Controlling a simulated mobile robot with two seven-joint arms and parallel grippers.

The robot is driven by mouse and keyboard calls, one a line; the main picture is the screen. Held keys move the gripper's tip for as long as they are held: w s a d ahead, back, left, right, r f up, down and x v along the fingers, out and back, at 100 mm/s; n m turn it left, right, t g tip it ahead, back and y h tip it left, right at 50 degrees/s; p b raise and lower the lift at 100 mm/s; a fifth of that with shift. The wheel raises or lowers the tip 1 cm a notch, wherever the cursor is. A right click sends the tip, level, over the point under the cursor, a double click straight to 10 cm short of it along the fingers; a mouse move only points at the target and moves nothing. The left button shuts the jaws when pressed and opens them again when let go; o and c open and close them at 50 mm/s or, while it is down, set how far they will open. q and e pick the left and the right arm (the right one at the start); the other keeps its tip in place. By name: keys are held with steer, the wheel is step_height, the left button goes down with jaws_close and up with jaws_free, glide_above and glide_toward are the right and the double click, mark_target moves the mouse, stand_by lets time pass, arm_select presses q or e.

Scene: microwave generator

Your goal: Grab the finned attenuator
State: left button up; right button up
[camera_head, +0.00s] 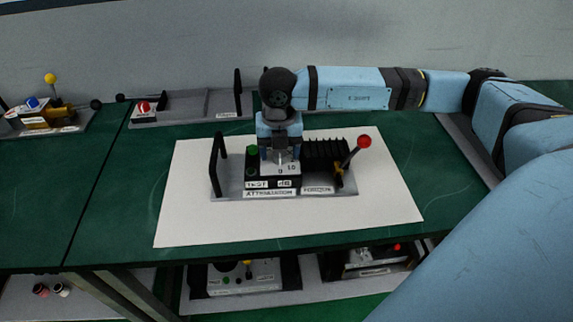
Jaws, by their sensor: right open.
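The finned attenuator, a black ribbed block (326,149), sits at the right rear of a grey base plate (228,186) on the white sheet. On the same plate stand a labelled grey-and-black box (286,181), a black upright handle (215,160) and a lever with a red ball (364,142). My right gripper (280,156) points down over the box, just left of the fins. Its jaws are open; the picture does not show clearly whether they touch the box. The wrist hides part of the box's rear. My left gripper is not in view.
The white sheet (195,220) lies on the green table (110,200) with bare room around the plate. A grey tray (195,105) with a red knob is behind. A device with a yellow-ball lever (50,79) stands at far left. More equipment (240,277) sits below.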

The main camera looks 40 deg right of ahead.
jaws_close()
steer(key=shift+r, duration=0.15)
stand_by(0.4)
